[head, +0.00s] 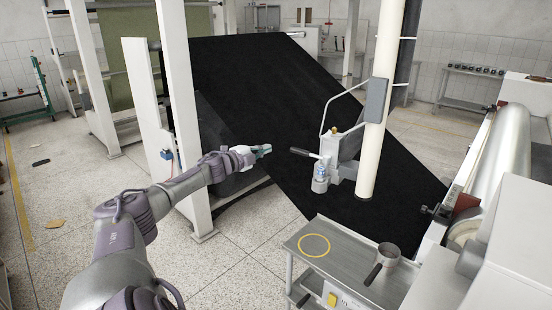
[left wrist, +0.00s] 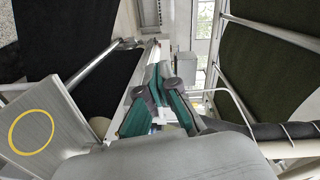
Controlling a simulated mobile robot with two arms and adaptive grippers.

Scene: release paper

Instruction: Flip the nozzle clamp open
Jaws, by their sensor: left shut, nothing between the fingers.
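The nozzle fixture (head: 332,150) is a grey metal block beside a tall white column, over the black sheet. A black lever (head: 303,152), apparently the clamp handle, sticks out level to its left. A small clear and blue nozzle cup (head: 320,178) sits below it. My left gripper (head: 268,149) is to the left of the lever tip, apart from it by a small gap. In the left wrist view its green-padded fingers (left wrist: 160,75) come together at the tips, with nothing held. They hide much of what lies ahead there, and I cannot make out the lever in that view.
A bent rail and white column (head: 381,100) rise beside the fixture.

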